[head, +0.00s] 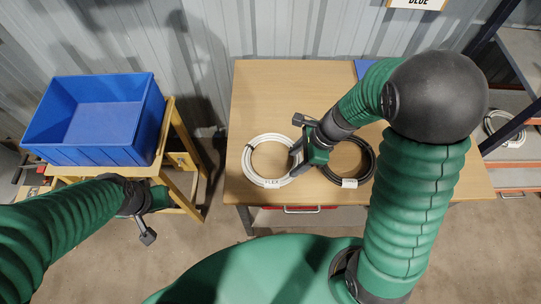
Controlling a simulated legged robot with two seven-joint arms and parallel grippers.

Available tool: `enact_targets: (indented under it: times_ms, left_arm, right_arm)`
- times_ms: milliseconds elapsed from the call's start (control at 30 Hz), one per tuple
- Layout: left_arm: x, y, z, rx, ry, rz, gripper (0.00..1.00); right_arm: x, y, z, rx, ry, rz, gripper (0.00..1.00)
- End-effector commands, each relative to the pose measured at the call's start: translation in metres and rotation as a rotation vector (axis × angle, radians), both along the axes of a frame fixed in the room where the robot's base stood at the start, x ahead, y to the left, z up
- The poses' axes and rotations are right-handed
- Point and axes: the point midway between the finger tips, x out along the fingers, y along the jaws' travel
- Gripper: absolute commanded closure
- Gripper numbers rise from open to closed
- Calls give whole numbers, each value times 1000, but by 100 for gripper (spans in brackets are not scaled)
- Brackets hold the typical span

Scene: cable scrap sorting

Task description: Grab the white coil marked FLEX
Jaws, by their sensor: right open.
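The white coil (250,172) lies flat on the wooden table, with a FLEX label on its front edge. A black coil (368,168) with a white label lies just right of it; the label's text is too small to read. My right gripper (296,150) is open at the right side of the white coil, and it hides part of that coil and of the black coil's left side. I cannot tell whether it touches the white coil. My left gripper (148,236) hangs low at the left, away from the table, and its fingers are not clear.
A blue bin (62,152) stands on a wooden stand at the left. A blue item (362,67) lies at the table's back, partly behind my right arm. A shelf at the right holds another pale coil (506,130).

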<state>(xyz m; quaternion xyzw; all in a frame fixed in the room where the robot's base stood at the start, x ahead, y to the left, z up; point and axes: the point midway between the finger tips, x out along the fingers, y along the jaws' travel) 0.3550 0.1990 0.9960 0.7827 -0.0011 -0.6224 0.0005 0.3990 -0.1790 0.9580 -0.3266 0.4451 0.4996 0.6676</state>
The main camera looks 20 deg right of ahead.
Motion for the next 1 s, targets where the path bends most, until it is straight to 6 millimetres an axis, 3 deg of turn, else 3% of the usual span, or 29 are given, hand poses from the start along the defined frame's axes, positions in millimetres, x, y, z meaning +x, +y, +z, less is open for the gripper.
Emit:
enact_targets:
  times_ms: [33, 200, 433, 600, 700, 933, 1000]
  left_arm:
    - [0, 0, -9, 0, 1, 0, 64]
    - [0, 0, -22, 0, 1, 0, 64]
    - [0, 0, -29, 0, 0, 1, 64]
    - [0, 0, -41, 0, 0, 1, 64]
    - [0, 0, -43, 0, 0, 1, 64]
    - [0, 0, -42, 0, 0, 1, 64]
    - [0, 0, -42, 0, 0, 1, 64]
  right_arm:
    - [0, 8, -18, -1, 5, 5, 47]
    - [5, 30, -56, -9, 4, 8, 47]
    - [7, 43, -80, -12, 1, 11, 47]
    - [4, 57, -109, -13, 2, 11, 47]
    - [6, 62, -119, -13, 0, 12, 47]
    - [7, 62, -119, -14, -2, 12, 47]
    - [6, 62, -119, -14, -2, 12, 55]
